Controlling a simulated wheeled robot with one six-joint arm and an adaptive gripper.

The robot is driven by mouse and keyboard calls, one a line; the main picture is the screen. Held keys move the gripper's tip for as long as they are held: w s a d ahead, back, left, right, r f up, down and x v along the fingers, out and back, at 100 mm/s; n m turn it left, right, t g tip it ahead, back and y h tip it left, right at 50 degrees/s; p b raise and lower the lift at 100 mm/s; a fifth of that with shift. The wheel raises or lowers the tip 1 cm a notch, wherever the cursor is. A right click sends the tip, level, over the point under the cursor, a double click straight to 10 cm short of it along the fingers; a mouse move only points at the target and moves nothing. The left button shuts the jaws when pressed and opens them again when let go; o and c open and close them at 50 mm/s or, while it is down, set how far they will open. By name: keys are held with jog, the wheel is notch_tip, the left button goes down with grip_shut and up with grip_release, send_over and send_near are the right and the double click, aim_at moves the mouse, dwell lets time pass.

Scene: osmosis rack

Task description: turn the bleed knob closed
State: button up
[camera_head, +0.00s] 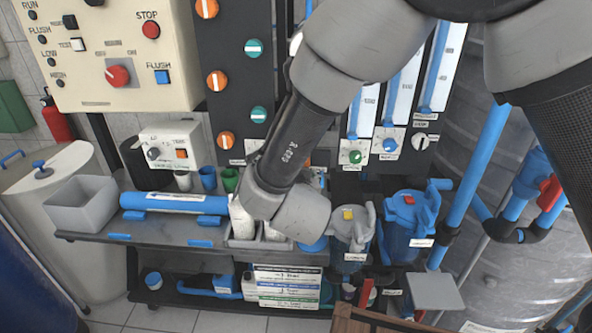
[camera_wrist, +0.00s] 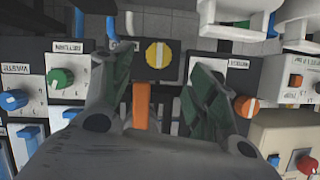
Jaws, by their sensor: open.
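A round yellow knob (camera_wrist: 158,53) with a pale bar across its face sits on a dark panel in the wrist view. The pale bar runs up and down in that picture. I cannot read a label that marks it as the bleed knob. My gripper (camera_wrist: 160,78) is open, with one dark finger on each side below the knob. The fingers appear apart from it. An upright orange bar (camera_wrist: 140,106) shows between the fingers, below the knob. In the head view my arm's wrist hides the fingers and this knob.
A green knob (camera_wrist: 60,77) and a blue knob (camera_wrist: 13,99) lie left in the wrist view; an orange knob (camera_wrist: 246,106) lies right. In the head view, filter housings (camera_head: 408,212) stand right of my wrist, and a grey bin (camera_head: 82,205) sits at left.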

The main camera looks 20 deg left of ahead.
jog(key=x, duration=0.7)
jog(key=shift+w+f, duration=0.15)
jog(key=shift+w, duration=0.2)
jog(key=shift+a, duration=0.1)
jog(key=shift+c, duration=0.3)
jog(key=c, duration=0.9)
